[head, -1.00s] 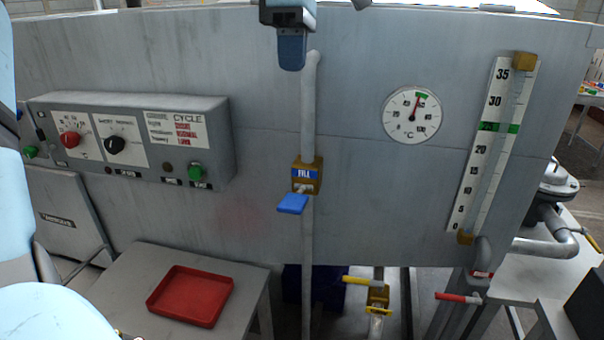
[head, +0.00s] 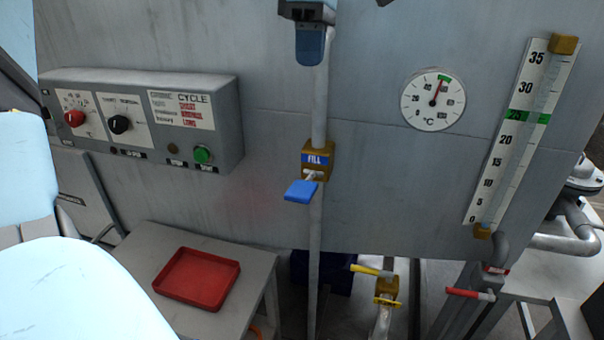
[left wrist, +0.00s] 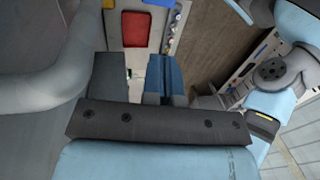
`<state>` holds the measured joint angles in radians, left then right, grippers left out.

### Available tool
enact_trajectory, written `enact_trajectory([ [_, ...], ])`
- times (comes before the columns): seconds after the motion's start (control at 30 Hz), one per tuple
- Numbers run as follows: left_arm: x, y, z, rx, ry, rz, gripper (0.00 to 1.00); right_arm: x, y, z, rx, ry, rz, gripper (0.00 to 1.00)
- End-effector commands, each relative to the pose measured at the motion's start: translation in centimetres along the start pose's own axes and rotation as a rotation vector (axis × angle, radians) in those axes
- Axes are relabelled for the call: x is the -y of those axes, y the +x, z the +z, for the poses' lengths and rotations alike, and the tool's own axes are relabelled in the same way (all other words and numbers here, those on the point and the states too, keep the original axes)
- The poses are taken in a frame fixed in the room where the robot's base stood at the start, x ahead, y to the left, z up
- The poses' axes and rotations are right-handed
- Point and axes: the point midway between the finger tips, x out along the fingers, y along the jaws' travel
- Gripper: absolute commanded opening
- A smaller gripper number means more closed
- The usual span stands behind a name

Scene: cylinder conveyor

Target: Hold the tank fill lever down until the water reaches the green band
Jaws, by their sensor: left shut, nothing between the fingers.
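The blue fill lever (head: 301,190) sticks out below the brass valve marked FILL (head: 317,160) on a vertical pipe. My left gripper (head: 309,64) points down well above the lever, in front of the pipe and apart from the valve. Its blue fingers (left wrist: 166,58) are shut and empty. In the left wrist view the lever (left wrist: 157,3) is partly visible at the top edge. The level gauge (head: 491,178) stands at the right, slightly tilted in view, with a green band (head: 520,116) near 25. I cannot make out the water level in it. My right gripper is not in view.
A cycle control panel (head: 228,105) juts from the tank wall at the left. A red tray (head: 197,279) lies on a low table below. A yellow-handled valve (head: 371,271) and a red-handled one (head: 463,293) sit lower right. A round dial (head: 433,99) is on the wall.

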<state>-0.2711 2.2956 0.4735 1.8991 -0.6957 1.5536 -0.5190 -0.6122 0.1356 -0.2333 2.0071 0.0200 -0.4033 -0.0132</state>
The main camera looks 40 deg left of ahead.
Motion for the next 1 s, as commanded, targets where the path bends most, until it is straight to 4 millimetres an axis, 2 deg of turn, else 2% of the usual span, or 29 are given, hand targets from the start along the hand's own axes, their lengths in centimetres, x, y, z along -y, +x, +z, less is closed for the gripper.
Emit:
enact_trajectory([
  [0.1,0.1,2.8,0.0,-0.001,0.002,-0.004,0.00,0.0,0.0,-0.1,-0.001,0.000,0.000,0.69],
  [0.7,0.1,15.8,0.0,-0.002,0.001,-0.005,0.00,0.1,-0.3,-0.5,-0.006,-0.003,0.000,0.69],
  [0.9,0.1,18.8,0.0,-0.001,0.000,-0.003,0.00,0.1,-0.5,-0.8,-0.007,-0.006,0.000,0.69],
  [1.0,0.1,19.6,0.0,0.000,-0.001,-0.003,0.00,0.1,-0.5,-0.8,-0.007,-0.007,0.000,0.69],
])
